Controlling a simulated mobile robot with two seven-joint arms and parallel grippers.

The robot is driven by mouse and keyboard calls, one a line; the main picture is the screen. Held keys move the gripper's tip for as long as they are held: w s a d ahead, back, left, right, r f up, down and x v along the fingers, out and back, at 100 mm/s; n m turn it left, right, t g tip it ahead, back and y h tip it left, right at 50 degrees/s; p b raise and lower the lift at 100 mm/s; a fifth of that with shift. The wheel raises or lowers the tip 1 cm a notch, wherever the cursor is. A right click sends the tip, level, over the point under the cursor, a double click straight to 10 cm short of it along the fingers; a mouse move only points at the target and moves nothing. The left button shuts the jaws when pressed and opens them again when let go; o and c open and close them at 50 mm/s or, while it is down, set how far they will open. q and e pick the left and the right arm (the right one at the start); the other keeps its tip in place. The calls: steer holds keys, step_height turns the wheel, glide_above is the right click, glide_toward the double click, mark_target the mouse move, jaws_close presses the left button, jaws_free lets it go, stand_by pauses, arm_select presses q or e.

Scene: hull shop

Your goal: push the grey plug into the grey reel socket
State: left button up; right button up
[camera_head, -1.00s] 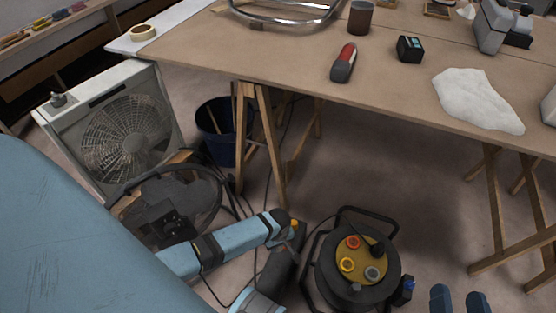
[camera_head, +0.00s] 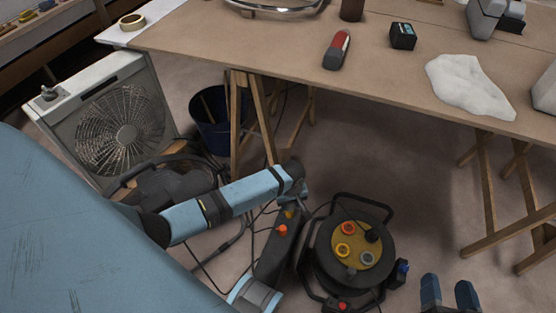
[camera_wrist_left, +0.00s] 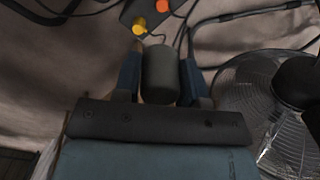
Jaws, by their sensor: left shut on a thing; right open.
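The cable reel (camera_head: 320,262) stands on the floor, dark with a tan face. Its face has a red-ringed, a yellow-ringed and a grey socket (camera_head: 367,258), which looks empty. A dark plug (camera_head: 372,236) sits at the face's upper right. My left gripper (camera_head: 301,191) is left of and above the reel in the picture, mostly hidden by its wrist. In the left wrist view its blue fingers are shut on a dark grey cylindrical body, the grey plug (camera_wrist_left: 160,76). The plug is apart from the reel. My right gripper (camera_head: 449,293) is open and empty at lower right.
A dark power strip (camera_head: 268,258) with orange and yellow pieces lies left of the reel; cables run around it. A fan (camera_head: 120,130), a blue bin (camera_head: 211,125) and trestle legs (camera_head: 240,125) stand behind. The workbench (camera_head: 270,60) overhangs the back.

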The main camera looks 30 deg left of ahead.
arm_select(q)
steer(key=w+d+r+m, duration=0.15)
steer(key=w+r, duration=0.25)
steer(key=r, duration=0.6)
steer(key=w+d+r+m, duration=0.1)
steer(key=w+r+m, duration=0.3)
steer(key=r, duration=0.6)
step_height(320, 180, up, 16)
steer(key=s+m, duration=0.1)
steer(key=m, duration=0.3)
steer(key=shift+a, duration=0.25)
steer(key=shift+m, duration=0.25)
arm_select(e)
steer(key=c, duration=0.3)
arm_select(q)
steer(key=shift+s, duration=0.1)
arm_select(e)
steer(key=shift+d, duration=0.1)
